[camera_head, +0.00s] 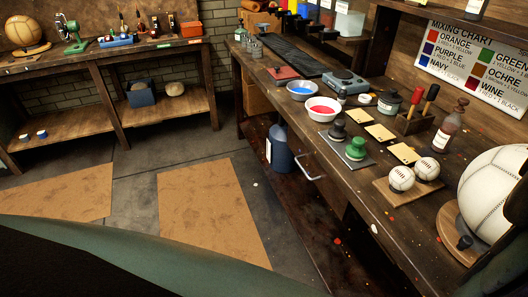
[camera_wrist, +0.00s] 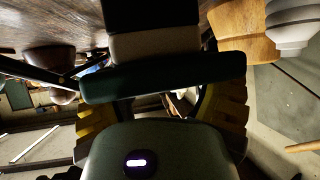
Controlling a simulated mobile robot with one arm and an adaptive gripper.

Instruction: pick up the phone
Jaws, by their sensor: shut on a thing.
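My gripper (camera_wrist: 165,108) shows in the wrist view, with a yellowish ribbed finger on the left and another on the right. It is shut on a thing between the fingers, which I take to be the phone. A dark, flat bar (camera_wrist: 165,78) crosses the view there, but I cannot tell whether this is the phone's edge. No screen or other clear phone detail shows. In the head view I make out no phone, and my gripper is not seen there. My own dark green body fills the lower left of that view.
The long workbench (camera_head: 313,128) on the right holds a white bowl with red paint (camera_head: 322,108), a blue bowl (camera_head: 301,89), stamps, two baseballs (camera_head: 402,178) and a large white ball (camera_head: 497,190). Another bench (camera_head: 95,57) stands back left. The floor between has cardboard sheets (camera_head: 210,205).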

